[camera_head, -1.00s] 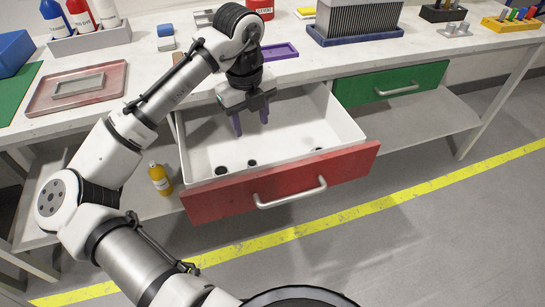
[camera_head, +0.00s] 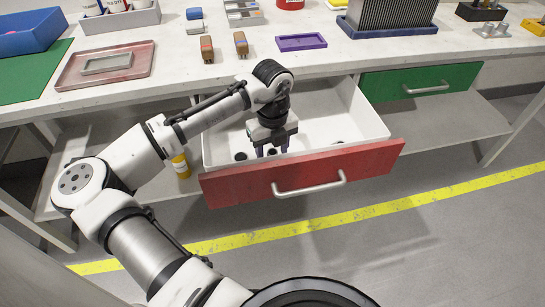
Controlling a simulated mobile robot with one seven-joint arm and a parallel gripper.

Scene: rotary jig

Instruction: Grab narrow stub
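Several small dark stubs lie on the floor of the open red-fronted drawer (camera_head: 298,178). One dark stub (camera_head: 240,156) is left of my gripper, and another (camera_head: 338,142) is at the right near the front panel. A third dark stub (camera_head: 272,152) shows between my fingertips.
The red front panel stands close before my gripper. A yellow bottle (camera_head: 180,166) stands on the shelf left of the drawer. Two brown blocks (camera_head: 207,49) and a purple tray (camera_head: 301,42) are on the worktop above. A closed green drawer (camera_head: 420,82) is at the right.

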